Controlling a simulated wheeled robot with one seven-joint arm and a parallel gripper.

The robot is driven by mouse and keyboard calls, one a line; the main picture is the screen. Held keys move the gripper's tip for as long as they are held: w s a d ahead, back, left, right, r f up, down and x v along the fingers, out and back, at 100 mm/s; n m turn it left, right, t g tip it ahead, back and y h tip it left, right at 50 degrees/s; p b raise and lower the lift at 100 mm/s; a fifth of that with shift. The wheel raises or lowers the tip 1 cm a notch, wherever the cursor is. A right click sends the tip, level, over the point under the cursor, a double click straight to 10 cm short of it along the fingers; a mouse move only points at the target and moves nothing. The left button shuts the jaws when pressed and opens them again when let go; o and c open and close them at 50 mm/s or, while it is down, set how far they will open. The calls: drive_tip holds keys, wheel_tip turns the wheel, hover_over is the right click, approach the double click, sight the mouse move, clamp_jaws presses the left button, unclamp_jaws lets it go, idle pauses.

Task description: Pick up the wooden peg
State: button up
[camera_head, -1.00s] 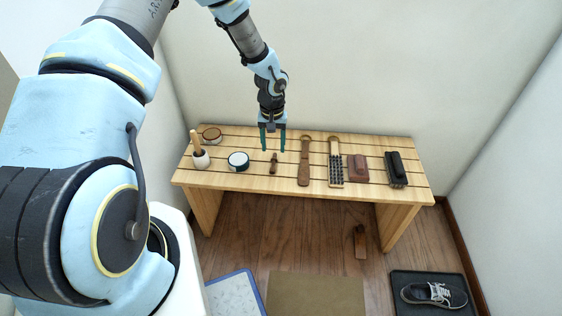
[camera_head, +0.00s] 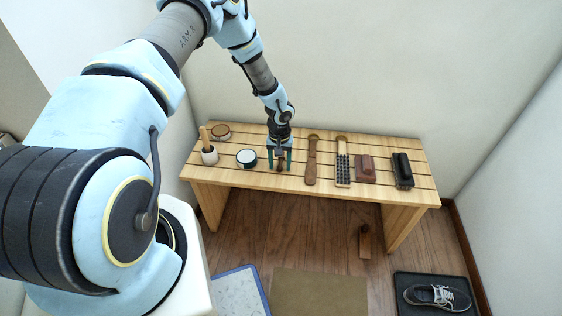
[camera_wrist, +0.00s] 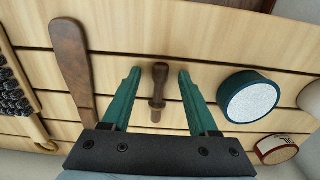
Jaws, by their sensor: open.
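The wooden peg (camera_wrist: 158,88) is a small dark brown turned piece lying on the slatted bench. In the wrist view it lies between the two green fingers of my gripper (camera_wrist: 158,80), with a gap on each side. In the head view my gripper (camera_head: 279,160) is low over the bench, its fingers pointing down on either side of the peg (camera_head: 281,164), which is partly hidden. My gripper is open and holds nothing. I cannot tell whether the fingertips touch the bench.
On the slatted bench (camera_head: 325,186), a round tin (camera_head: 246,158) stands left of the peg and a long brown wooden tool (camera_head: 311,162) lies right. Farther right are a bristled brush (camera_head: 342,165), a brown block (camera_head: 365,168) and a black brush (camera_head: 402,170). A white pot (camera_head: 209,156) stands far left.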

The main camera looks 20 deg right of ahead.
sight(280, 165)
clamp_jaws()
idle(0.3)
idle(0.4)
wheel_tip(280, 165, up, 10)
drive_tip(key=shift+b, duration=0.3)
